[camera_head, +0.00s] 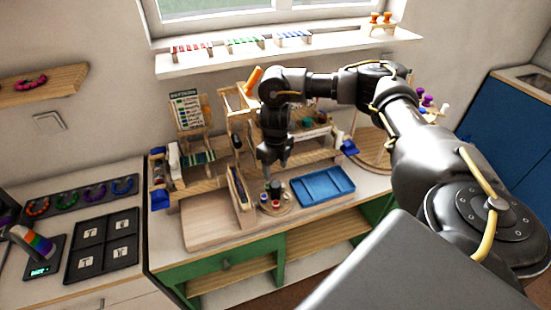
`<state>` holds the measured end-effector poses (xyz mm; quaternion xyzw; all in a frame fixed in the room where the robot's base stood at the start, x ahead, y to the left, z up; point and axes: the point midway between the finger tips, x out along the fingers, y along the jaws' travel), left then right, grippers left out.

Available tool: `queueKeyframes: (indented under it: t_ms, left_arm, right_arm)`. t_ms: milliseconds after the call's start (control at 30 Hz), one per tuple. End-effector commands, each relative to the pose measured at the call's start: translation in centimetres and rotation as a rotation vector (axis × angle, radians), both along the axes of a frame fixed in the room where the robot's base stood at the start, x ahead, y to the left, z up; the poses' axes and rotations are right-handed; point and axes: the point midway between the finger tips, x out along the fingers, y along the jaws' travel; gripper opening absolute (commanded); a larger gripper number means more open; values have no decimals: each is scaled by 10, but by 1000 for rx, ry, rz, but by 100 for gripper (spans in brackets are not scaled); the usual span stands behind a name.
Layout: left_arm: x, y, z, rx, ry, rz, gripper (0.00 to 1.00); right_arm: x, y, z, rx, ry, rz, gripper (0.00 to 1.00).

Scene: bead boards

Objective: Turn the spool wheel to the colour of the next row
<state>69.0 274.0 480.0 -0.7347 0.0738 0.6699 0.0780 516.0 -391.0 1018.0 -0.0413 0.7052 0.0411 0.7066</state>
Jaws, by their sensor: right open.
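The spool wheel (272,208) is a small round wooden disc on the counter, carrying several small spools; a red one and a dark one show. My right gripper (274,165) points down just above the wheel, apart from it as far as I can see, open and holding nothing visible. The pattern card (189,110) with coloured rows stands upright at the back left; its rows are too small to read. My left gripper is not in view.
A blue tray (323,186) lies right of the wheel. A bare wooden board (207,221) lies to its left. A wooden rack (310,155) stands behind. A black tray (102,246) and bead rings (80,197) are on the left counter.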

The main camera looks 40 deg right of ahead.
Motion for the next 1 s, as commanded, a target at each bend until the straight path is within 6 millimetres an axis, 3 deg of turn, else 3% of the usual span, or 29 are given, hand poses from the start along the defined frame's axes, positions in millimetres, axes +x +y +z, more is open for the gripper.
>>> queueKeyframes:
  t_ms: [100, 300, 1000]
  left_arm:
    - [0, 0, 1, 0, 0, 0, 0]
    - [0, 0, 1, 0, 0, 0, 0]
    - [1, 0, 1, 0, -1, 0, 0]
  right_arm:
    - [1, 0, 18, -1, -3, 2, 58]
    - [0, 0, 30, -1, 0, 1, 58]
    - [0, 0, 30, 0, 1, 0, 58]
